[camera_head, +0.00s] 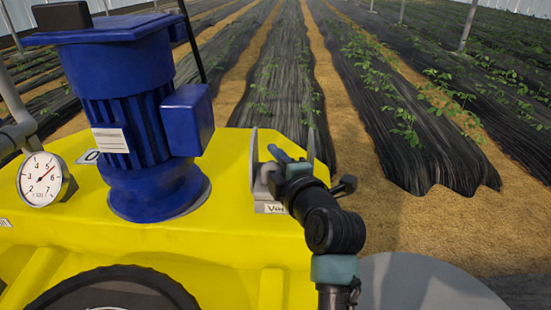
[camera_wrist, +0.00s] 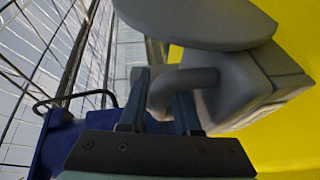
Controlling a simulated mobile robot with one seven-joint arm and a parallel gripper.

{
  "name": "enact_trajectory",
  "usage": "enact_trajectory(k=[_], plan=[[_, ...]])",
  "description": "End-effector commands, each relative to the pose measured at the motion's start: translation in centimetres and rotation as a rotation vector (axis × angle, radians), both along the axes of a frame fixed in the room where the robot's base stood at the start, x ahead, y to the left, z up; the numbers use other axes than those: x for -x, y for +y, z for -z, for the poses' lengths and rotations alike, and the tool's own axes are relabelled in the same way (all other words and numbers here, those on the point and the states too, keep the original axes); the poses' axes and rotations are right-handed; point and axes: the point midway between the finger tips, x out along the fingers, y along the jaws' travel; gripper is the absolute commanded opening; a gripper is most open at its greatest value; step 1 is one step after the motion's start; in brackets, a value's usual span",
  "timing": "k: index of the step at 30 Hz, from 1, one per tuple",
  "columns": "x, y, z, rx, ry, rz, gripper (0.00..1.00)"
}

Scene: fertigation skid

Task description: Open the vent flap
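The vent unit is a grey fitting (camera_head: 263,178) on the yellow skid top, above a label that is partly covered and starts with "Ve". In the wrist view a grey rounded plate (camera_wrist: 200,22), which looks like the flap, sits beside a grey block (camera_wrist: 245,92). A curved grey handle (camera_wrist: 178,80) juts from the fitting. My gripper (camera_head: 280,163) is at the fitting; in the wrist view its two fingers (camera_wrist: 158,115) stand apart, with the handle's bent end between them. I cannot tell whether they touch it. My wrist hides much of the fitting in the head view.
A tall blue motor (camera_head: 135,120) stands close to the left of my gripper. A pressure gauge (camera_head: 41,180) is at the far left of the yellow skid (camera_head: 190,245). Sandy ground and black-covered crop rows (camera_head: 400,130) lie beyond, with open space to the right.

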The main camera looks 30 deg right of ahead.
Motion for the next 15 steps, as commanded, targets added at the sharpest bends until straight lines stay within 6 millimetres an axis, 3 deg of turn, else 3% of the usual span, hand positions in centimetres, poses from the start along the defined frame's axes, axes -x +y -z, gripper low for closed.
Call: enact_trajectory(k=[1, 5, 15], plan=[[0.01, -0.01, 0.00, 0.000, 0.000, 0.000, 0.21], [0.02, -0.01, 0.00, 0.000, 0.000, 0.000, 0.00], [0.04, -0.02, 0.01, -0.001, 0.001, 0.001, 0.00]])
